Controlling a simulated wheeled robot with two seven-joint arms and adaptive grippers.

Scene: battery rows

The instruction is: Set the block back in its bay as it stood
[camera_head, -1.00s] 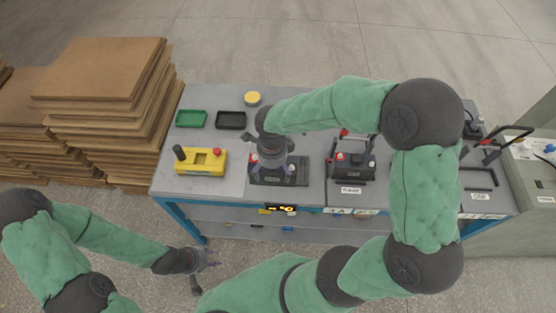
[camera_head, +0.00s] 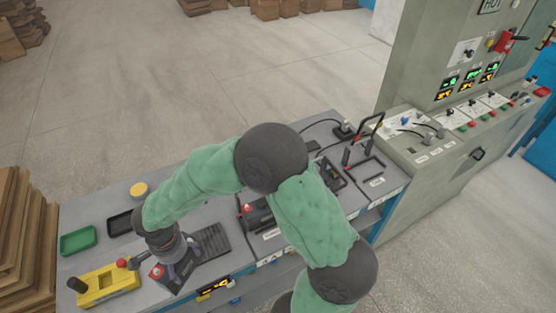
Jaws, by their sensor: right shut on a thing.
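My right gripper (camera_head: 174,254) points down at the left part of the bench and is shut on a dark block with a red knob (camera_head: 160,275). The gripper and wrist cover part of the block. I cannot tell whether the block touches the bench. A dark ribbed plate (camera_head: 212,241) lies just right of the block. A similar dark block with a red knob (camera_head: 257,212) stands farther right, partly behind my arm. A dark-framed bay with a label card (camera_head: 377,182) lies near the bench's right end. My left gripper is out of view.
A yellow box with a red button (camera_head: 108,283), a green tray (camera_head: 78,241), a black tray (camera_head: 120,223) and a yellow disc (camera_head: 139,189) are on the left. A black upright handle (camera_head: 368,128) rises at the right. A grey control console (camera_head: 440,158) adjoins the bench.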

